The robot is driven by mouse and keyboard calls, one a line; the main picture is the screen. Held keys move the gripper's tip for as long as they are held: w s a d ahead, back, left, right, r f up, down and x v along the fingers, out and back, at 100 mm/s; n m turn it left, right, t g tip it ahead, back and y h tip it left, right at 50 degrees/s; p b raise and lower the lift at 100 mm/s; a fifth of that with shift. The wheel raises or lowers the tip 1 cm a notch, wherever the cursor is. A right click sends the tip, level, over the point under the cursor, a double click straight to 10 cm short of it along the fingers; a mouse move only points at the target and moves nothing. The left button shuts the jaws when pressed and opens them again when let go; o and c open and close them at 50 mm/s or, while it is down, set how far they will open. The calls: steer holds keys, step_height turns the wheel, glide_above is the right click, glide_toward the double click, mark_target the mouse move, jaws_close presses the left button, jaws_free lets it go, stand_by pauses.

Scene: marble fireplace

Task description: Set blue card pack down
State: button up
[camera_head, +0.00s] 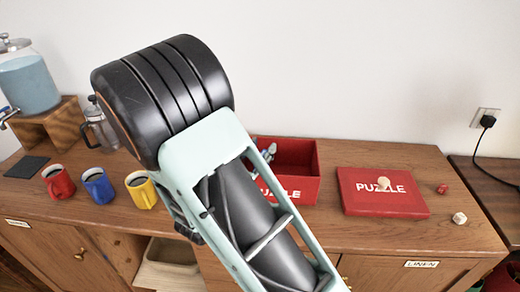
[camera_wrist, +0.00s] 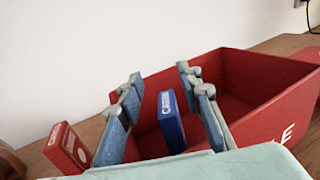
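The blue card pack (camera_wrist: 172,122) stands upright between the two fingers of my gripper (camera_wrist: 160,88) in the wrist view. The fingers are spread, with a clear gap between the left finger and the pack. The pack shows against the red of an open red box (camera_wrist: 268,82); I cannot tell what its base rests on. In the head view my gripper (camera_head: 264,164) is partly visible at the left side of the red box (camera_head: 300,153), and the blue pack is hidden by my arm.
A red pack (camera_wrist: 68,148) stands left of my gripper in the wrist view. A red PUZZLE lid (camera_head: 385,205) with a small pale piece on it lies right of the box. Red (camera_head: 58,182), blue (camera_head: 98,186) and yellow (camera_head: 141,191) mugs stand left on the wooden cabinet.

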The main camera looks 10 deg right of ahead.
steer(key=shift+r, duration=0.25)
steer(key=p+v, duration=0.1)
steer(key=v, duration=1.1)
steer(key=shift+r, duration=0.35)
